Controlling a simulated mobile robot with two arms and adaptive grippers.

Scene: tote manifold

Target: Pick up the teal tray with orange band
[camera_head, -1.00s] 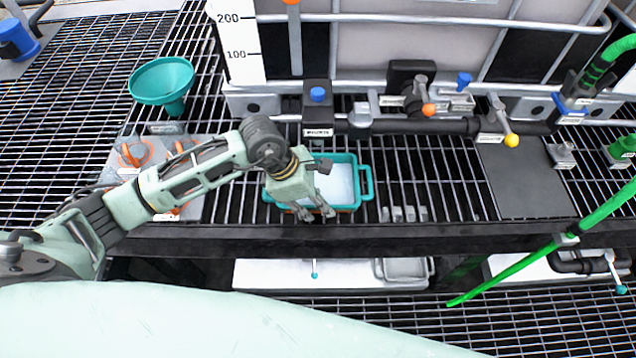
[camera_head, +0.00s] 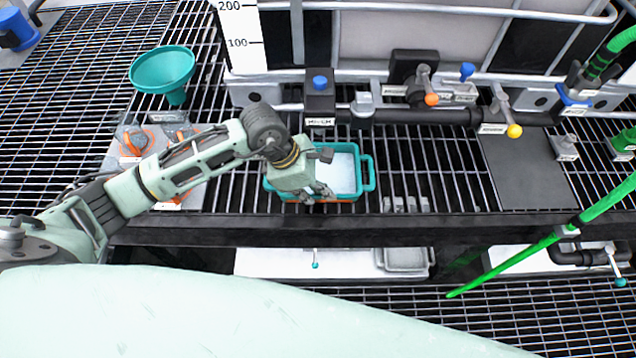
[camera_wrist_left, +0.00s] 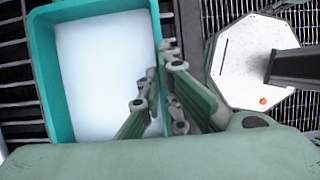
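The teal tray with an orange band (camera_head: 368,174) sits on the dark grating near its front edge, with something white inside. Its orange band shows low on the front side. My left gripper (camera_head: 322,191) is at the tray's front wall and covers part of it. In the left wrist view, the tray (camera_wrist_left: 45,75) fills the left side, and the gripper's fingers (camera_wrist_left: 160,68) come close together on either side of a tray wall, one inside and one outside. They look closed on that wall, though the contact is partly hidden. My right gripper is not in view.
A black pipe with valves (camera_head: 440,116) runs just behind the tray. A teal funnel (camera_head: 160,70) stands at left above a grey plate with orange rings (camera_head: 128,150). A dark beam (camera_head: 450,229) edges the grating in front. A green hose-like line (camera_head: 530,250) crosses at right.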

